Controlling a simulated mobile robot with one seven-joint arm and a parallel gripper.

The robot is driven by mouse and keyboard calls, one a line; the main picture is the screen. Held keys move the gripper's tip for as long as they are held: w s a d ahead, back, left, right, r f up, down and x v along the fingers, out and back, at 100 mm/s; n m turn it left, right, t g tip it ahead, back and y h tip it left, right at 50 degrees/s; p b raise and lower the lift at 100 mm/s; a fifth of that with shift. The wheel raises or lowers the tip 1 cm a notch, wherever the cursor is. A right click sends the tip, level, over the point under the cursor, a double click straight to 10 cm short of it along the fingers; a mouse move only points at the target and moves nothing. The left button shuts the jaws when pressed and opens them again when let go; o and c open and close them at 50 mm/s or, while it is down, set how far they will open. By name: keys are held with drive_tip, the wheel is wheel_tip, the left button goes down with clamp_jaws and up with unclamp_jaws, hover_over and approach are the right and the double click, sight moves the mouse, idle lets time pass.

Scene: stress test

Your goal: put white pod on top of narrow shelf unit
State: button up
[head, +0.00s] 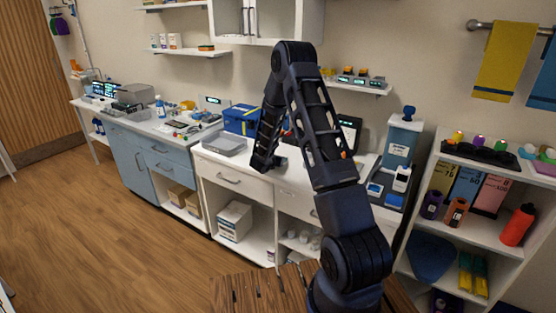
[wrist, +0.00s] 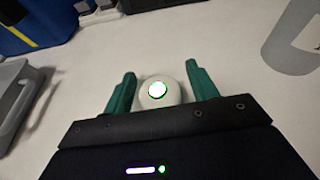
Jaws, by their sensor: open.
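The white pod (wrist: 152,101) is small and round, with a glowing green-ringed top. In the wrist view it sits on a pale counter between the two green fingers of my gripper (wrist: 161,74). The fingers are apart, one on each side of it; I cannot tell whether either touches it. In the head view my gripper (head: 264,160) is low over the white counter, and I cannot make out the pod there. A white shelf unit (head: 480,168) stands at the right in the head view. Its top holds a black tray (head: 478,150) with coloured pods.
A blue-grey dispenser (head: 400,143) stands to the right. A wall shelf (head: 357,86) with small devices hangs behind my arm. Bottles and boxes fill the shelf unit.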

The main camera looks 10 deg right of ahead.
drive_tip(key=shift+r, duration=0.15)
drive_tip(key=v, duration=1.2)
drive_tip(key=s+d+r+m+g+h, duration=0.1)
drive_tip(key=s+d+r+m+g, duration=0.3)
drive_tip(key=s+d+r+m, duration=0.45)
drive_tip(key=s+d+r+m+g+h, duration=0.1)
drive_tip(key=s+d+r+m+g, duration=0.35)
drive_tip(key=s+r, duration=0.6)
drive_tip(key=s+a+r+m+y, duration=0.1)
drive_tip(key=s+r+m+y, duration=0.2)
drive_tip(key=s+m, duration=0.2)
drive_tip(key=s+a+r+m+t+y, duration=0.1)
drive_tip(key=s+m, duration=0.4)
drive_tip(key=s, duration=0.5)
drive_tip(key=s+a+r+m+t+y, duration=0.1)
drive_tip(key=s+a+r+m+y, duration=0.2)
drive_tip(key=s+r+m+y, duration=0.2)
drive_tip(key=s, duration=0.3)
drive_tip(key=shift+s+r, duration=0.4)
drive_tip(key=shift+o, duration=0.5)
drive_tip(key=shift+s+a+r+m+y, duration=0.1)
drive_tip(key=shift+s+a+m+y, duration=0.2)
drive_tip(key=shift+m+y, duration=0.1)
